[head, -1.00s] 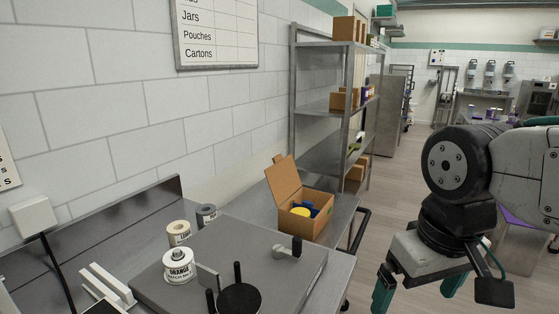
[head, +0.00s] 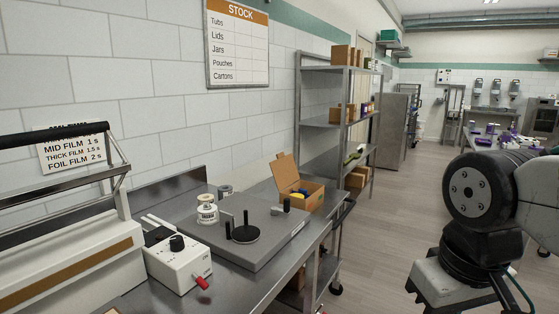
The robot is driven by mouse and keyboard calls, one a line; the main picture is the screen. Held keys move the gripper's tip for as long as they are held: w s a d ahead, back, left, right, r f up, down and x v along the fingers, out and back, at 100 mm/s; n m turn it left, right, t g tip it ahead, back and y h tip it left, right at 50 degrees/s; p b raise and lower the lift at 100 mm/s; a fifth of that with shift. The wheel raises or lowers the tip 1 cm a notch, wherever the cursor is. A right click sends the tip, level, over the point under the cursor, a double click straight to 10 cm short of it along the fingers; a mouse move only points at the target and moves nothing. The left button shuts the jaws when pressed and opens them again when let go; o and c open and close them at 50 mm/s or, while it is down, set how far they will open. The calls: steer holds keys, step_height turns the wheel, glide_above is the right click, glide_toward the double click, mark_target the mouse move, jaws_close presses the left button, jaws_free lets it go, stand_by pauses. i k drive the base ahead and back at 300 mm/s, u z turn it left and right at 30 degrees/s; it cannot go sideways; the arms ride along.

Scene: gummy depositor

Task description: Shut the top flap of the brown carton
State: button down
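The brown carton (head: 313,201) stands on the far end of the steel bench, beyond a grey flat machine. Its top flap (head: 284,172) is up, leaning back toward the wall, so the carton is open. A yellow item and a dark blue item show inside it. My arm is at the right side of the head view, well apart from the carton. My gripper's fingers are below the picture's edge and do not show.
The grey machine (head: 240,254) with black posts and a round black knob lies before the carton. Two label rolls (head: 207,211) stand behind it. A white control box (head: 178,262) and a sealer (head: 75,260) are nearer. Steel shelves (head: 331,123) stand beyond. Floor right of the bench is clear.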

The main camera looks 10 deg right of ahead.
mark_target(284, 170)
steer(key=z, duration=1.15)
steer(key=i, duration=2.1)
steer(key=u, duration=1.2)
steer(key=i, duration=0.65)
steer(key=u, duration=0.75)
